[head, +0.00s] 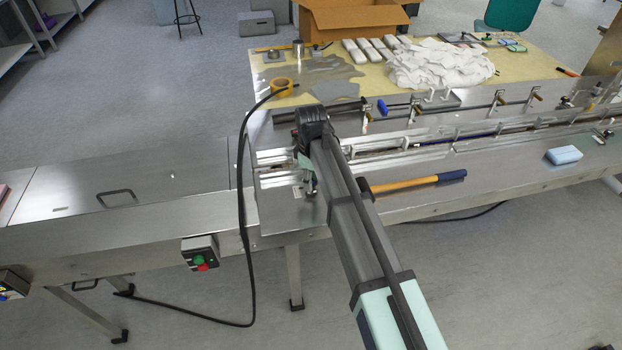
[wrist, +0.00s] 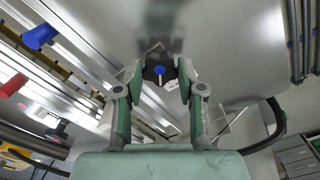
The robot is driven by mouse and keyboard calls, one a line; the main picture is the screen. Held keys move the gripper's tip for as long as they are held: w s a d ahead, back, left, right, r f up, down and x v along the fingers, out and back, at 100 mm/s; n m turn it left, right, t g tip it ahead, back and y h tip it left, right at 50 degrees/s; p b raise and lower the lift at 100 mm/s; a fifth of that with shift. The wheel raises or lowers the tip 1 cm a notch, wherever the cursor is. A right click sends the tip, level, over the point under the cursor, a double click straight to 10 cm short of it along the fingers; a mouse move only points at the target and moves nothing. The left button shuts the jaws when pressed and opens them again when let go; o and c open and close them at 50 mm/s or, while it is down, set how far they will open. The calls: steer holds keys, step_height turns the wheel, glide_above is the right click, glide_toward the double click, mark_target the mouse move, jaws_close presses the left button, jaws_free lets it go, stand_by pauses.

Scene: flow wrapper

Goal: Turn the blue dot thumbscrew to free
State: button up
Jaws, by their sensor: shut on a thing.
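The blue dot thumbscrew (wrist: 159,70) shows in the wrist view as a dark knob with a blue dot and a pale pointer line. It sits between the two fingertips of my gripper (wrist: 161,78). The fingers are closed in on it from both sides. In the head view my gripper (head: 309,187) points down at the steel deck near the left end of the guide rails. The thumbscrew cannot be made out there.
A yellow-handled tool (head: 415,183) lies on the deck right of my arm. A blue-and-white pack (head: 564,155) lies farther right. A black cable (head: 243,190) hangs left of my gripper. A blue knob (wrist: 40,37) and a red knob (wrist: 13,85) show in the wrist view.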

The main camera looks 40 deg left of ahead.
steer(key=o, duration=1.1)
steer(key=shift+o, duration=0.2)
step_height(320, 180, up, 12)
